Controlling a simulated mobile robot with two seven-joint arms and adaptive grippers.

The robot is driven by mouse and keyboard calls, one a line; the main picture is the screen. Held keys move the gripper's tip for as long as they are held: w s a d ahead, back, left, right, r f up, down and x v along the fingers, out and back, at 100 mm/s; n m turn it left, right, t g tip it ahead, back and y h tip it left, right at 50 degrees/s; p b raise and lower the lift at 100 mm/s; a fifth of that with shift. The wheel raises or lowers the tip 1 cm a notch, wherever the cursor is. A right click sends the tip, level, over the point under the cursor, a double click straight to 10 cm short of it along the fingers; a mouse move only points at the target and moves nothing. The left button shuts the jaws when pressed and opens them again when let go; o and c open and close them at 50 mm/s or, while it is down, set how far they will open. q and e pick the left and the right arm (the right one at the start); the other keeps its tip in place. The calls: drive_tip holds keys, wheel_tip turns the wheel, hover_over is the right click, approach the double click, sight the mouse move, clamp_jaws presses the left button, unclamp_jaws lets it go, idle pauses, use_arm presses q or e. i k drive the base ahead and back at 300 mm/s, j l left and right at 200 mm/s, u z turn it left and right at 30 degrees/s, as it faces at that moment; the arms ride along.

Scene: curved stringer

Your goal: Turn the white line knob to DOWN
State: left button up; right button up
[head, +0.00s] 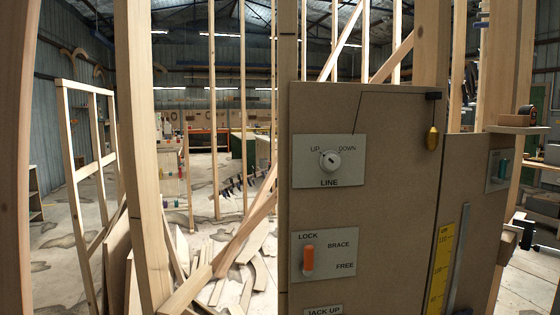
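The white line knob (329,161) is on a pale plate (302,174) marked LINE, on the upper part of a brown panel (385,200). UP is printed at its upper left and DOWN at its upper right. The knob has a small dark mark on its face, but it is too small to tell which label it points to. A thin dark line runs from above the plate to a black fitting at the panel's upper right, where a yellow weight (432,138) hangs. Neither gripper is visible in the head view, and nothing touches the knob.
Below is a LOCK/BRACE/FREE plate with an orange lever (308,259), near LOCK, and a partly cut-off JACK UP plate (323,310). A yellow scale (440,262) is at the right. Wooden posts (142,150) stand left of the panel, with loose boards on the floor.

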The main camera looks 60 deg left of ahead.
sight(330, 160)
drive_tip(key=k+l+u, duration=0.1)
drive_tip(key=u, duration=1.45)
